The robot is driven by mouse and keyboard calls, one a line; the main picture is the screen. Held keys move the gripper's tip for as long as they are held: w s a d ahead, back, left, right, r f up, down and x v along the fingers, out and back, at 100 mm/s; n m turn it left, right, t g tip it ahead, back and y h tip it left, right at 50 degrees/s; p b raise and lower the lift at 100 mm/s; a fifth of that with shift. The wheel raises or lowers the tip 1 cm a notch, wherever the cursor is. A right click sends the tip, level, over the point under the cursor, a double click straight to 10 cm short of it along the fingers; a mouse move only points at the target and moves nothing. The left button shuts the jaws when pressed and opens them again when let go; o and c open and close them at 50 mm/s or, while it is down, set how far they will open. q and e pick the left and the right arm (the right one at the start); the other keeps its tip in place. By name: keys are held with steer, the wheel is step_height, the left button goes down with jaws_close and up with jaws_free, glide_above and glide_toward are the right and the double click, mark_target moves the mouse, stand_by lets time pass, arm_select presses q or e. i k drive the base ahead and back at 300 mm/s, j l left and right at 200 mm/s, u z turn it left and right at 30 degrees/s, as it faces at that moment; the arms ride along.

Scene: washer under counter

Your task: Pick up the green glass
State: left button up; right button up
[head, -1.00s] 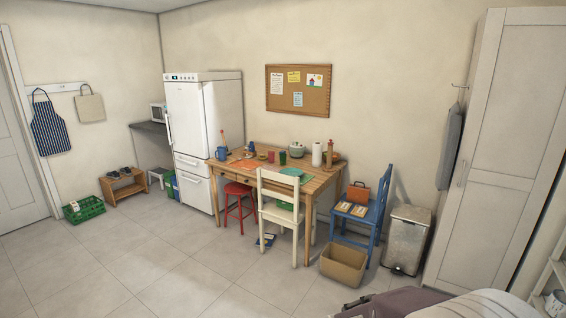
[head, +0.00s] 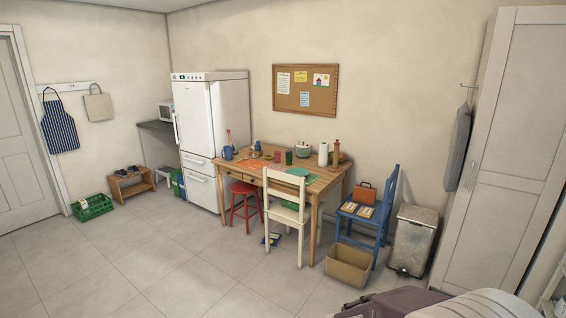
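A small green glass (head: 289,157) stands upright on the wooden table (head: 262,172) against the back wall, well across the room from me. It is beside a small red cup (head: 277,156), to the right of it. Neither of my grippers shows in the head view.
A white chair (head: 285,200), a red stool (head: 245,203) and a blue chair (head: 368,215) stand around the table. A cardboard box (head: 349,266) and a metal bin (head: 412,240) are at the right.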

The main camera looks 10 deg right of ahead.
mark_target(289, 157)
steer(key=i, duration=2.85)
steer(key=i+j+z, duration=0.1)
steer(key=i, duration=0.6)
steer(key=i+j, duration=0.1)
steer(key=i, duration=0.55)
steer(key=i+j+z, duration=0.1)
steer(key=i, duration=0.55)
steer(key=i+l+z, duration=0.1)
steer(key=i+z, duration=0.2)
steer(key=i, duration=0.2)
